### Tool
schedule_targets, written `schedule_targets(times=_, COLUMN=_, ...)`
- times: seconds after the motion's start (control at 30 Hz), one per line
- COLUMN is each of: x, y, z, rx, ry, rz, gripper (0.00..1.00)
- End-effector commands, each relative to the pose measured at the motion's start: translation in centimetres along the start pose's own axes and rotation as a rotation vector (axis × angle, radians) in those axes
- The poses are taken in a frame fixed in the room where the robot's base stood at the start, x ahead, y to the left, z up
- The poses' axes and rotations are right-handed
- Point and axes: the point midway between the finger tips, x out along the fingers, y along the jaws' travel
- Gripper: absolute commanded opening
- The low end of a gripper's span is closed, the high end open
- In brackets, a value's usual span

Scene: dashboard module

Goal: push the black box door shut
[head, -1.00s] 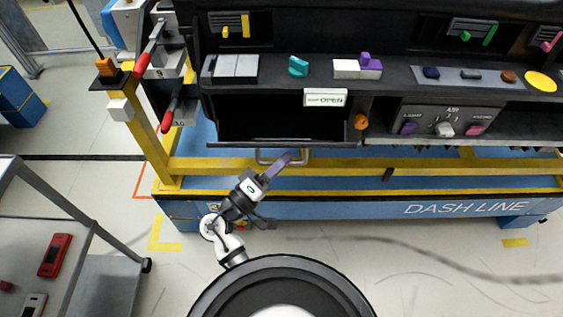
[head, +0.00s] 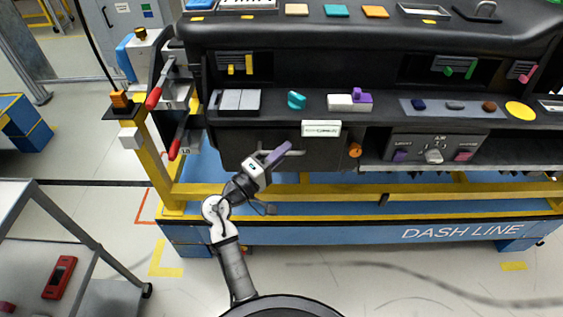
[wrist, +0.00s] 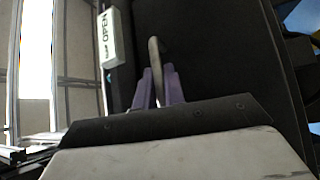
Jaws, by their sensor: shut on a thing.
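The black box door (head: 234,145) is a dark panel at the front of the dashboard in the head view, below the small white OPEN label (head: 321,129). It is raised upright across the box opening, and the inside is hidden. I cannot tell whether it sits fully flush. Its grey bar handle (head: 297,152) stands out from the door. My gripper (head: 284,149) has purple fingers shut on this handle. In the wrist view the fingers (wrist: 158,88) pinch the grey handle (wrist: 155,60) from both sides, with the dark door face (wrist: 215,60) behind.
An orange knob (head: 355,150) is just right of the door. Red-handled levers (head: 154,97) stand at the left. A yellow rail (head: 330,191) runs below the dashboard. A grey cart (head: 95,270) stands at the lower left, with clear floor to its right.

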Motion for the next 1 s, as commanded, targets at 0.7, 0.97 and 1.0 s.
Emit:
schedule_targets(times=0.7, x=0.55, y=0.35, z=-0.55, rx=0.001, ry=0.002, rz=0.005, gripper=0.23)
schedule_targets(times=0.97, x=0.47, y=-0.01, z=-0.46, rx=-0.002, ry=0.001, rz=-0.001, gripper=0.32)
schedule_targets(times=1.0, x=0.47, y=-0.06, z=-0.45, rx=-0.003, ry=0.001, rz=-0.002, gripper=0.32)
